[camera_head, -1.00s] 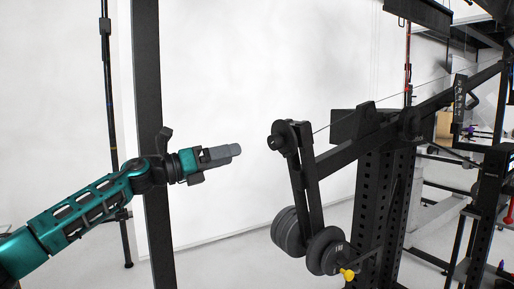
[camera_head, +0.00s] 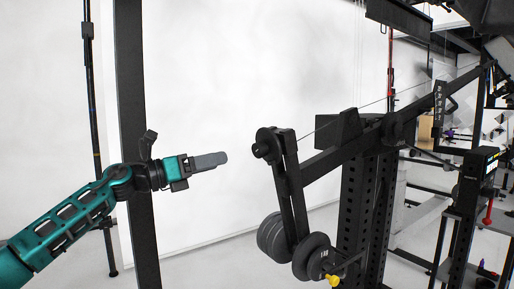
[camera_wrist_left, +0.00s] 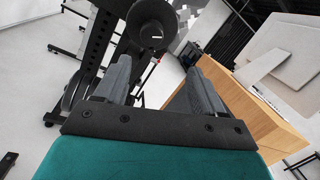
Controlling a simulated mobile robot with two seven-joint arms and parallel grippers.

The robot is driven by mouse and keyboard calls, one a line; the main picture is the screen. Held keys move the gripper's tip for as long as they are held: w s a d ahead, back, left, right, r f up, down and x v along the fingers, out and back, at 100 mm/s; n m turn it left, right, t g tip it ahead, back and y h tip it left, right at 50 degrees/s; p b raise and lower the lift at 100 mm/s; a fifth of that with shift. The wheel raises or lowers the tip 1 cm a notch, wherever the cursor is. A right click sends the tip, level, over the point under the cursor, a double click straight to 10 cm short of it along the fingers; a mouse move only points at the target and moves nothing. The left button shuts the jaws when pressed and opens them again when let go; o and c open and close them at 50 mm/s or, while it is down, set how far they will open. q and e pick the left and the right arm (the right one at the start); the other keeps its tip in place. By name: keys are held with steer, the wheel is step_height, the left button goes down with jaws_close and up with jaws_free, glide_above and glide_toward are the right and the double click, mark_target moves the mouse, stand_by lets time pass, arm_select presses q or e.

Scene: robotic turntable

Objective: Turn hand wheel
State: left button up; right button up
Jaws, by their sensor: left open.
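I cannot make out a clear hand wheel in these views. A black machine (camera_head: 345,125) with a long slanted beam stands right of centre in the head view. It has a round black hub (camera_head: 266,145) at its near top and grey weight discs (camera_head: 272,236) low down. My left gripper (camera_head: 210,160) is left of the hub, apart from it and empty. In the left wrist view my left gripper (camera_wrist_left: 158,82) has its two grey fingers spread apart, with a round black part (camera_wrist_left: 152,25) beyond them. My right gripper is not in view.
A dark upright post (camera_head: 134,90) stands right behind my left arm. A yellow knob (camera_head: 334,280) is low on the machine. A rack (camera_head: 465,215) stands at the right. A wooden desk (camera_wrist_left: 262,115) shows in the wrist view. Clear space lies between the gripper and the hub.

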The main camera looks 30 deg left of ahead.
mark_target(256, 152)
arm_select(q)
steer(key=w+d+p, duration=0.1)
steer(key=w, duration=0.2)
steer(key=w+d+r+m+y+p, duration=0.1)
steer(key=w+p, duration=0.1)
steer(key=w, duration=0.1)
steer(key=w+d+m+p, duration=0.1)
steer(key=w+d+p, duration=0.1)
steer(key=w, duration=0.2)
steer(key=shift+w+r+g+y, duration=0.1)
steer(key=shift+r+g+y, duration=0.05)
steer(key=shift+g+y, duration=0.15)
steer(key=shift+w+d, duration=0.15)
steer(key=shift+w, duration=0.25)
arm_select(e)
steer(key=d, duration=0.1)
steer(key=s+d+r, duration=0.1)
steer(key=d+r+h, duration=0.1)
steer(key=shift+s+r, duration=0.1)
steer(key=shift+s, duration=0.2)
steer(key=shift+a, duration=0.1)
arm_select(q)
steer(key=c, duration=1.1)
steer(key=shift+o, duration=0.2)
steer(key=shift+m, duration=0.4)
